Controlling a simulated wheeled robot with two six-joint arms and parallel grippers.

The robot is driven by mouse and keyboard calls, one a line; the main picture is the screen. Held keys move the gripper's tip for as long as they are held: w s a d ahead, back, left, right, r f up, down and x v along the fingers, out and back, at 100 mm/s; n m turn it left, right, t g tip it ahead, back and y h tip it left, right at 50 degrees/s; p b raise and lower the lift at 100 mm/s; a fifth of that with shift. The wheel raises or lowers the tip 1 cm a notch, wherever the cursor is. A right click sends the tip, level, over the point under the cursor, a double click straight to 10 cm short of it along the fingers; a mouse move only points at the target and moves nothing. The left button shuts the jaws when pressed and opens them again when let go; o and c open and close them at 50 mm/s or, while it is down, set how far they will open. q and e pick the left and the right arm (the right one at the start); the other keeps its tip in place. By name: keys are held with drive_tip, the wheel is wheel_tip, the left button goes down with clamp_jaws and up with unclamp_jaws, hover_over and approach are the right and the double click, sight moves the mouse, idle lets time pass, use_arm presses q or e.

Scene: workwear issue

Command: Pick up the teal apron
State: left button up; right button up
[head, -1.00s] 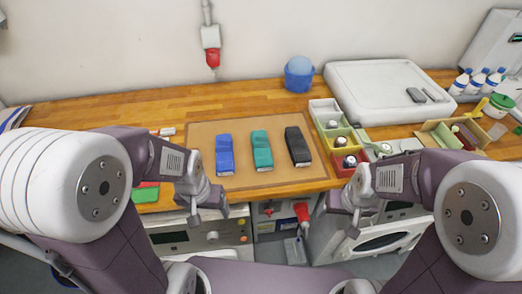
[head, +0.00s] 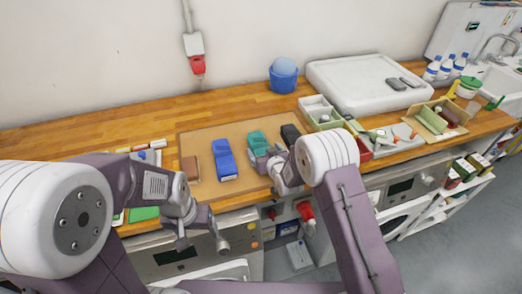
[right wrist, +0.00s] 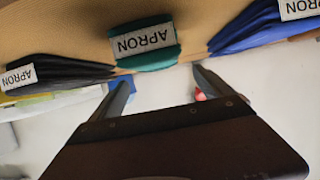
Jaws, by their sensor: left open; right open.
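The teal apron (head: 257,138) lies folded on a tan mat (head: 200,137), between the blue apron (head: 224,160) and the black apron (head: 291,133). My right gripper (head: 265,160) is open at the teal apron's near end and hides part of it. In the right wrist view the teal apron (right wrist: 147,45) shows its white APRON label, just beyond and between the open fingertips (right wrist: 161,76). The black apron (right wrist: 62,72) and blue apron (right wrist: 255,27) lie to either side there. My left gripper (head: 202,240) is open and empty, in front of the counter edge.
A blue bucket (head: 284,80) and a white lidded case (head: 350,85) stand behind. A brown item (head: 190,168) lies left of the blue apron.

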sight(261, 145)
drive_tip(key=shift+w+a+f, duration=0.4)
drive_tip(key=shift+w+a, duration=0.25)
drive_tip(key=shift+w, duration=0.15)
drive_tip(key=shift+w+d+f, duration=0.15)
drive_tip(key=shift+w+d, duration=0.05)
drive_tip(key=shift+w, duration=0.25)
drive_tip(key=x, duration=0.2)
drive_tip(key=p+x, duration=0.1)
drive_tip(key=x, duration=0.1)
drive_tip(key=shift+w+f, duration=0.2)
drive_tip(key=shift+f, duration=0.1)
drive_tip(key=shift+d, duration=0.1)
drive_tip(key=shift+c, duration=0.9)
drive_tip(key=shift+r, duration=0.1)
drive_tip(key=c, duration=1.5)
